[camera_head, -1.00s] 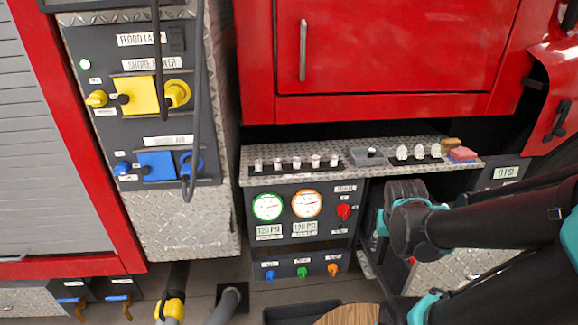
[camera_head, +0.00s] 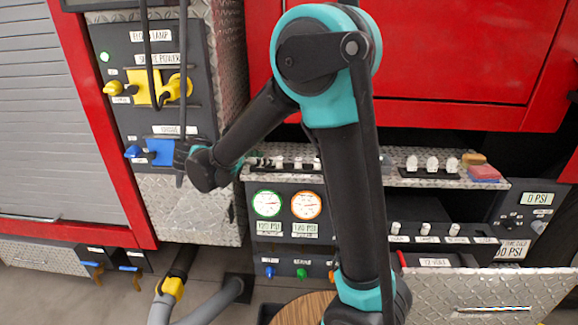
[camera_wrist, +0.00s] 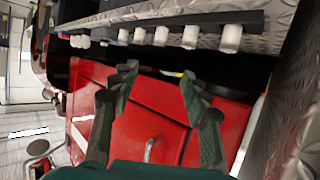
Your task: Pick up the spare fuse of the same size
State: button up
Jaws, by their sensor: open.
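White cylindrical fuses stand in a dark rack (camera_wrist: 255,20) on the tread-plate shelf, several of them in a row; the nearest fuse (camera_wrist: 231,39) shows large in the wrist view. In the head view my arm hides part of this row, and some fuses (camera_head: 279,162) show left of it. More white fuses (camera_head: 425,229) stand in the lower tray labelled 12 volts. I cannot tell which fuse matches in size. My gripper (camera_wrist: 159,74) is open and empty, its fingers apart from the rack in the wrist view. In the head view its end is near the shelf's left end.
White bulb-like pieces (camera_head: 432,163) and a red and blue block (camera_head: 485,174) sit on the shelf's right. Left of the shelf, black cables hang before a panel with yellow (camera_head: 143,88) and blue plugs (camera_head: 160,151). An open tread-plate drawer front (camera_head: 490,293) juts out lower right.

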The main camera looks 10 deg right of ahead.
aim_at(298, 159)
jog(key=x, duration=1.7)
jog(key=shift+c, duration=0.4)
jog(key=shift+s, duration=0.1)
grip_shut()
jog(key=shift+r, duration=0.1)
